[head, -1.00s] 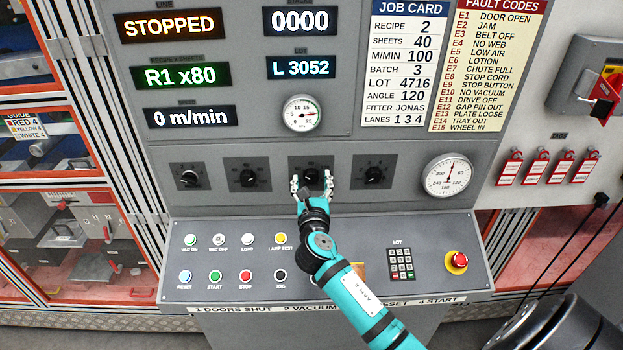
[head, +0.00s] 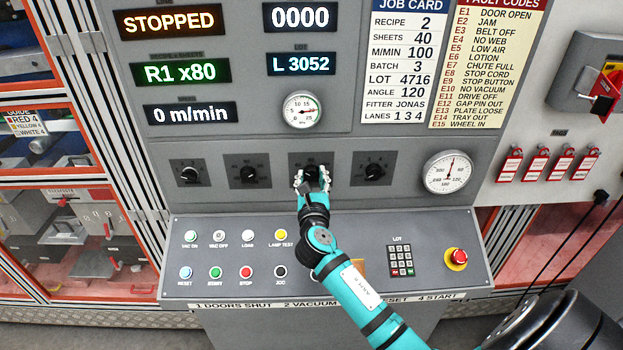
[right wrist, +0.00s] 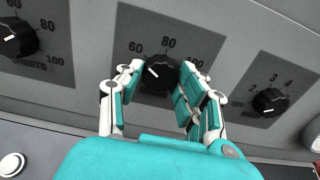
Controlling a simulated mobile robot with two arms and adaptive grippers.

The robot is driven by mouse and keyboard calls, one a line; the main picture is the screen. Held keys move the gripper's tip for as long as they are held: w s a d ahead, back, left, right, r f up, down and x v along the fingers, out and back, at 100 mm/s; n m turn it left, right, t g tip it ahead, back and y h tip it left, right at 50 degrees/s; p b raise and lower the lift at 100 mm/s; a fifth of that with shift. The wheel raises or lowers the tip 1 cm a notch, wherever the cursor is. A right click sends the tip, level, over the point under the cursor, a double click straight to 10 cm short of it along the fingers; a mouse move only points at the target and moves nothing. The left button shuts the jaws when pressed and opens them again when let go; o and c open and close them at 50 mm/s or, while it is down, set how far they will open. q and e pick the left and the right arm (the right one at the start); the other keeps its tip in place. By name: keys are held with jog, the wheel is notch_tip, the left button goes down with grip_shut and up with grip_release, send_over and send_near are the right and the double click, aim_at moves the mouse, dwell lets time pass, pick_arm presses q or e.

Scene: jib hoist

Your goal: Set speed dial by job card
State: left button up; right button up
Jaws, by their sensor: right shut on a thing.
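The job card (head: 408,70) at the top reads M/MIN 100. The speed display (head: 190,114) reads 0 m/min. The speed dial (head: 311,171) is the third black knob from the left in the row. In the right wrist view the speed dial (right wrist: 158,74) has scale marks 60, 80 and 100, and its white pointer line faces lower left, below the 60 side. My right gripper (head: 312,181) is shut on the dial, one finger on each side; it also shows in the right wrist view (right wrist: 158,88). My left gripper is not in view.
Neighbouring knobs stand close: the sheets dial (right wrist: 18,38) on the left and a numbered dial (right wrist: 270,102) on the right. Below is a sloping desk with push buttons (head: 245,272), a keypad (head: 401,261) and a red emergency stop (head: 456,258).

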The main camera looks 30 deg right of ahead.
jog(key=m+b, duration=0.1)
jog(key=m, duration=0.4)
jog(key=shift+f+m+b, duration=0.15)
jog(key=shift+m+b, duration=0.15)
jog(key=shift+b, duration=0.05)
jog(key=m+b, duration=0.2)
jog(key=m, duration=0.4)
jog(key=m+b, duration=0.2)
jog(key=m, duration=0.4)
jog(key=shift+m+b, duration=0.35)
jog(key=shift+m, duration=0.05)
jog(key=m+b, duration=0.1)
jog(key=m, duration=0.4)
jog(key=shift+m+b, duration=0.3)
jog(key=o, duration=1)
jog(key=shift+o, duration=0.7)
